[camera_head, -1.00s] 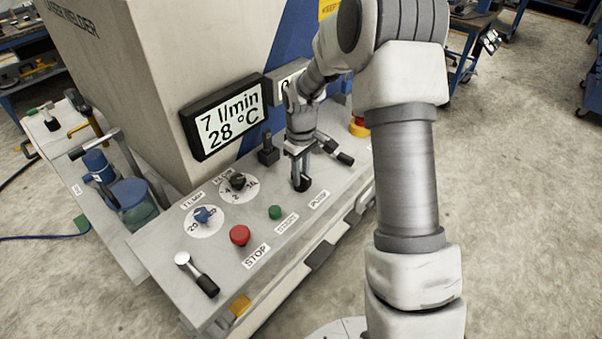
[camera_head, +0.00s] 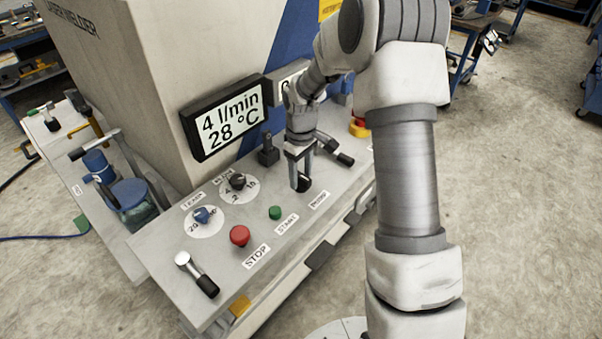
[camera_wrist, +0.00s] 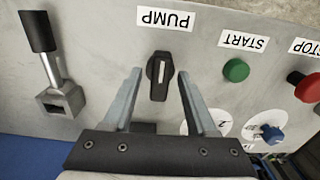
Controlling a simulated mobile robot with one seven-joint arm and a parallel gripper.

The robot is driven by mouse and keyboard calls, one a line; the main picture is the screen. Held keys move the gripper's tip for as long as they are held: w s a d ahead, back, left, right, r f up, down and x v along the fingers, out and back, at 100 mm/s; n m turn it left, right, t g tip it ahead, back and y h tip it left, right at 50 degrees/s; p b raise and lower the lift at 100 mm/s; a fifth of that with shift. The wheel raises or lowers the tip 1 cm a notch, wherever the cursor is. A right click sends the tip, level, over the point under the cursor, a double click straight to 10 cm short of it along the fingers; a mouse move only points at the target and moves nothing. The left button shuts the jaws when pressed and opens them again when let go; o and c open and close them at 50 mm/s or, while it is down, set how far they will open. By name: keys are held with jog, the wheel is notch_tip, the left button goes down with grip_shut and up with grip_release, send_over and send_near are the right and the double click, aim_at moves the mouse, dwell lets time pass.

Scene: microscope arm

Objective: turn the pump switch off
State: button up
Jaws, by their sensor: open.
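The pump switch (camera_wrist: 160,75) is a black rotary knob with a pale line on its grip, on the grey panel beside the PUMP label (camera_wrist: 165,19). In the wrist view its grip runs nearly straight up and down the picture. My gripper (camera_wrist: 160,72) is open, with one finger on each side of the knob and visible gaps to both. In the head view my gripper (camera_head: 300,170) points down at the knob (camera_head: 304,184), which the fingers partly hide. I cannot tell how far the fingertips are above the panel.
A green START button (camera_head: 275,213), red STOP button (camera_head: 240,236), flow dial (camera_head: 237,182) and blue temperature dial (camera_head: 202,214) stand nearby. A lever (camera_wrist: 53,72) is left of the knob in the wrist view. The display (camera_head: 222,116) reads 4 l/min, 28 °C.

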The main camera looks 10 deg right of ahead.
aim_at(301, 175)
jog(key=shift+r, duration=0.1)
notch_tip(301, 175, up, 17)
jog(key=shift+r+p, duration=0.15)
jog(key=shift+p, duration=0.15)
jog(key=s+r+m+t, duration=0.3)
jog(key=s+r, duration=0.6)
jog(key=s, duration=0.4)
jog(key=s+f+m+t, duration=0.1)
jog(key=s+m, duration=0.3)
jog(key=s, duration=1)
jog(key=shift+m+t, duration=0.3)
jog(key=shift+t, duration=0.5)
